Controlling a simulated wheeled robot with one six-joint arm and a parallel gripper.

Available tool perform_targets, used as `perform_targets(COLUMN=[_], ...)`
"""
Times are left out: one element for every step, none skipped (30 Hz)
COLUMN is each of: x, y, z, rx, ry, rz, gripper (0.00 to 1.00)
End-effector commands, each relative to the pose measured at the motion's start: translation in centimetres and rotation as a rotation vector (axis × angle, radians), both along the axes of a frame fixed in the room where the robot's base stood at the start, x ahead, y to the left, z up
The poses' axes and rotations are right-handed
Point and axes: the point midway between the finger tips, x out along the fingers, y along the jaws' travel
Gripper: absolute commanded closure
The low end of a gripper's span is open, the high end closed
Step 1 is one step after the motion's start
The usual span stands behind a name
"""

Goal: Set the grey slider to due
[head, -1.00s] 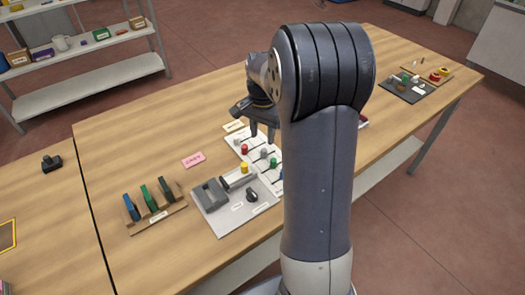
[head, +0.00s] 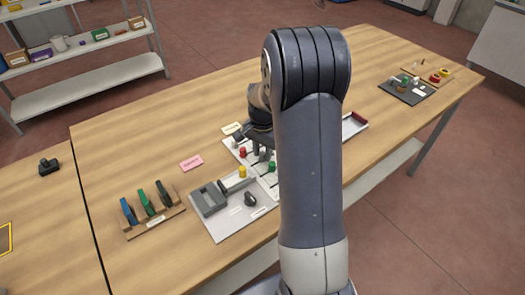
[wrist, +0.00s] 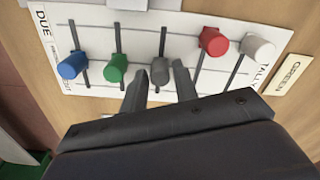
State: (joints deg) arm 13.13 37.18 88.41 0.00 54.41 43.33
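The white slider panel (wrist: 100,60) has several knobs on parallel slots. The grey slider knob (wrist: 160,72) is in the middle, toward the lower part of its slot in the wrist view. The green knob (wrist: 115,68) and blue knob (wrist: 73,66) are to its left, the red knob (wrist: 213,41) and white knob (wrist: 258,47) to its right. A "DUE" label (wrist: 44,36) is at the panel's upper left corner. My gripper (wrist: 159,76) is open, with a fingertip on either side of the grey knob and slim gaps. In the head view my gripper (head: 261,151) is over the panel.
A grey fixture plate (head: 235,213) with a yellow knob and dark dial lies in front of the panel. A wooden rack (head: 155,219) with blue and green tools, a pink card (head: 191,163) and a "GREEN" label (wrist: 290,76) are nearby.

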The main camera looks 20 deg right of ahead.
Motion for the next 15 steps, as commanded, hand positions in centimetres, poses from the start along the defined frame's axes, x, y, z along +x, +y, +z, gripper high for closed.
perform_targets(x=[0.00,0.00,0.00,0.00,0.00,0.00,0.00,0.00,0.01,0.01,0.01,0.01,0.01,0.01,0.01], y=[0.00,0.00,0.00,0.00,0.00,0.00,0.00,0.00,0.00,0.00,0.00,0.00,0.00,0.00,0.01], z=[0.01,0.02,0.02,0.02,0.02,0.02,0.02,0.03,0.03,0.03,0.03,0.03,0.03,0.03,0.03], rx=[0.000,0.000,0.000,0.000,0.000,0.000,0.000,0.000,0.000,0.000,0.000,0.000,0.000,0.000,0.000], ry=[0.000,0.000,0.000,0.000,0.000,0.000,0.000,0.000,0.000,0.000,0.000,0.000,0.000,0.000,0.000], rz=[0.000,0.000,0.000,0.000,0.000,0.000,0.000,0.000,0.000,0.000,0.000,0.000,0.000,0.000,0.000], gripper=[0.76,0.78,0.82,0.84,0.87,0.90,0.92,0.95,0.98,1.00,1.00,1.00,1.00,1.00,1.00])
